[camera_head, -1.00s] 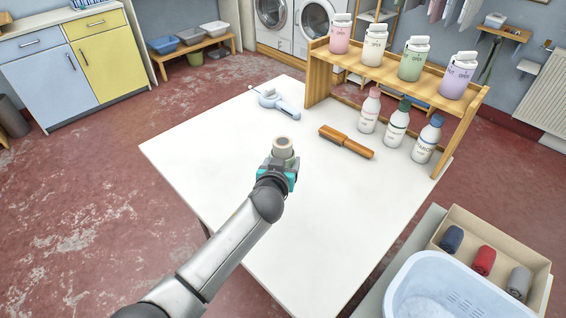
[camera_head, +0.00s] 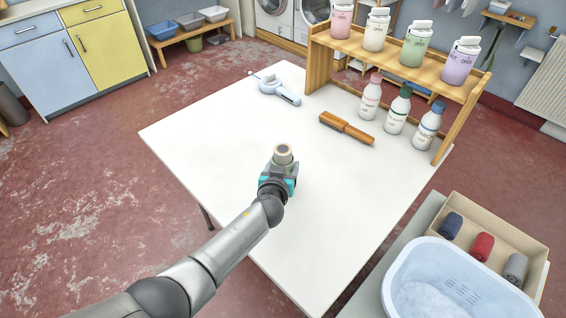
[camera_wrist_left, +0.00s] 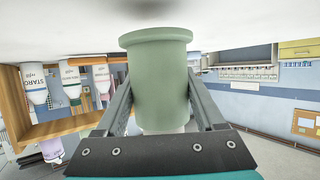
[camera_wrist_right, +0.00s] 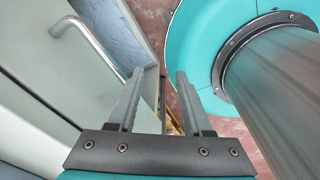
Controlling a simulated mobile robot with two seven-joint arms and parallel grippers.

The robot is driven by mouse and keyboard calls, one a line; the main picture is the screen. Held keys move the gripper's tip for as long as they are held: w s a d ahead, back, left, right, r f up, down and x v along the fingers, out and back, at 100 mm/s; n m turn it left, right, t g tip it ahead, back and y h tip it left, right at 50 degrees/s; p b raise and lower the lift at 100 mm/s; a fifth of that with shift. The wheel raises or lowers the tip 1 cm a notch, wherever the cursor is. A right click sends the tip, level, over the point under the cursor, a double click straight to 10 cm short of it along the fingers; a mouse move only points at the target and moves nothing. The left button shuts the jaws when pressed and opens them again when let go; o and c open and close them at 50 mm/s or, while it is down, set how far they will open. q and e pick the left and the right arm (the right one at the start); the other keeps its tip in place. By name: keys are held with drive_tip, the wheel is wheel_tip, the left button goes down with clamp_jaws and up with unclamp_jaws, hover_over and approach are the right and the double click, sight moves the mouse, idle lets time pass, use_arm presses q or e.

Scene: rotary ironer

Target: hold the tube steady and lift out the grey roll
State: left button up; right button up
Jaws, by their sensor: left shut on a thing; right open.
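The tube (camera_head: 283,148) is a short grey-green cylinder with a beige ring-shaped top end. It is upright over the white table. In the left wrist view the tube (camera_wrist_left: 160,85) has its wide flange close to the table top; I cannot tell whether it touches. My left gripper (camera_head: 280,170) is shut on the tube's sides. The ring's middle looks darker; I cannot tell whether a roll is inside. A grey roll (camera_head: 516,268) lies in a box at the lower right. My right gripper (camera_wrist_right: 158,75) is open and empty, seen only in the right wrist view.
The beige box (camera_head: 535,238) also holds a dark blue roll (camera_head: 451,226) and a red roll (camera_head: 482,246). A pale blue basin (camera_head: 400,268) stands before it. A brush (camera_head: 347,128), several bottles and a wooden shelf (camera_head: 400,52) are behind the tube. The near table is clear.

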use_arm(q)
drive_tip(key=shift+w+a+f, duration=0.1)
drive_tip(key=shift+w+f, duration=0.05)
drive_tip(key=shift+f, duration=1.1)
drive_tip(key=shift+f, duration=0.15)
drive_tip(key=o, duration=1.1)
drive_tip(key=shift+f, duration=0.1)
drive_tip(key=shift+r, duration=0.35)
drive_tip(key=c, duration=1.3)
